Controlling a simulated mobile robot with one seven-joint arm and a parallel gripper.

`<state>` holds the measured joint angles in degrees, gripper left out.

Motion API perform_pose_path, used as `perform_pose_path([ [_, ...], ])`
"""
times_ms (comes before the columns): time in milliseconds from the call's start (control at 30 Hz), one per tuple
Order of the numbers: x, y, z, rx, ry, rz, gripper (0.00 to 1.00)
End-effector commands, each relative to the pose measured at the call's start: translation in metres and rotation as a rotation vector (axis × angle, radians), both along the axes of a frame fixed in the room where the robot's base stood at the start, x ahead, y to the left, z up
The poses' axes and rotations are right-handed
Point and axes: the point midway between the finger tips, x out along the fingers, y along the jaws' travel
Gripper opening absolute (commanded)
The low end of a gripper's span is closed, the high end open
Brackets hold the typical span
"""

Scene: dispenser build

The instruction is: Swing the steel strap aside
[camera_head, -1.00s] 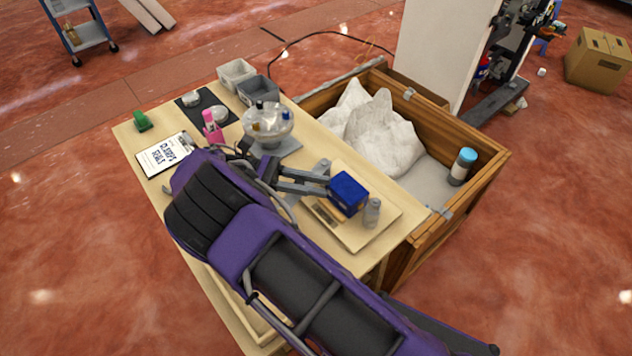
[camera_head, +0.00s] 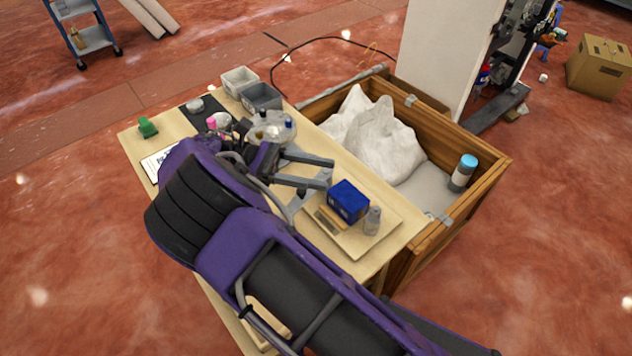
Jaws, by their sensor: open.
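My gripper (camera_head: 328,173) is open over the table, its two grey fingers pointing right. Nothing shows between the fingers. The box stands on a pale board (camera_head: 350,243) beside a small grey bottle (camera_head: 372,220). My purple arm hides much of the table's left and front.
A round clear tray with small bottles (camera_head: 270,125) stands behind the gripper. Two bins (camera_head: 262,97) and a green item (camera_head: 148,127) are farther back. A wooden crate (camera_head: 470,200) with white sacks (camera_head: 385,140) borders the table's right.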

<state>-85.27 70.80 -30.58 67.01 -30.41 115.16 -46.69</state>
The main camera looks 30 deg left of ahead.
Motion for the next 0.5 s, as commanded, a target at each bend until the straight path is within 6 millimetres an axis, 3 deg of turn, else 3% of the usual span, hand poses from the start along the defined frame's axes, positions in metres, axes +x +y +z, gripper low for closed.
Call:
perform_pose_path([
  [33,-0.001,0.000,0.012,0.000,0.000,0.001,0.56],
  [200,0.000,0.000,0.031,0.000,0.001,0.000,0.56],
  [500,0.000,0.000,0.036,-0.002,0.002,0.000,0.56],
])
